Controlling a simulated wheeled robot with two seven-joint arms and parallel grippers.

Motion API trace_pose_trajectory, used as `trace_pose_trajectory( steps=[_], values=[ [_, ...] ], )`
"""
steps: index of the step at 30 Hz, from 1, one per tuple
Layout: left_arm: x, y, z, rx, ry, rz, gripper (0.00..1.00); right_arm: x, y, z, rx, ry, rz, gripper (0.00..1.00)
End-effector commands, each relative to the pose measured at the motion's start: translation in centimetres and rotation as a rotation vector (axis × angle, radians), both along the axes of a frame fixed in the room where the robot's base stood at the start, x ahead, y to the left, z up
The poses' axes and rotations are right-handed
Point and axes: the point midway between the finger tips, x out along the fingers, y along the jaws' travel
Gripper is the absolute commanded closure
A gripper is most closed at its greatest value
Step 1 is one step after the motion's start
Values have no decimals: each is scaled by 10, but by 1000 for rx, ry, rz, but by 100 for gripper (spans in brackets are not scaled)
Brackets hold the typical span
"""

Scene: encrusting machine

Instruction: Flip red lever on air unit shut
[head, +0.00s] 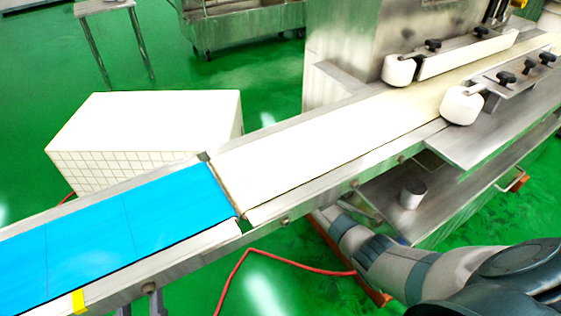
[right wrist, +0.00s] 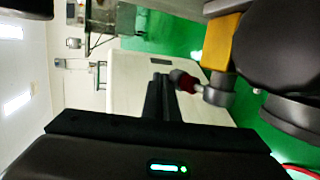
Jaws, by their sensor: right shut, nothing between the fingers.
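In the right wrist view, the air unit shows at the upper right as dark rounded bodies with a yellow block (right wrist: 222,42). The red lever (right wrist: 184,81) sticks out from its grey fitting toward the picture's middle; its end is dark red. My right gripper (right wrist: 162,80) is shut and empty, with its fingertips just left of the lever's end in the picture. I cannot tell whether they touch. In the head view my right arm reaches in from the lower right, and its gripper is hidden under the conveyor. The air unit is not visible there. My left gripper is not in view.
A conveyor with a blue belt (head: 120,220) and a white belt (head: 310,160) crosses above my right arm. A metal shelf with a small cylinder (head: 412,193) lies beside the arm. A white tiled box (head: 150,125) stands behind. A red hose (head: 285,262) runs across the green floor.

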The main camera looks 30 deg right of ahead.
Motion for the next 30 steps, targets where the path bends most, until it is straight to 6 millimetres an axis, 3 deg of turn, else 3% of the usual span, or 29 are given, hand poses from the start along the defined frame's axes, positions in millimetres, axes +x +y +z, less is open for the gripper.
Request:
trace_pose_trajectory(
  steps=[12,30],
  values=[
    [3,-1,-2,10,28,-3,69,-5,1,3,0,0,0,100],
    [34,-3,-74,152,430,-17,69,-52,6,20,-1,0,0,100]
  ],
)
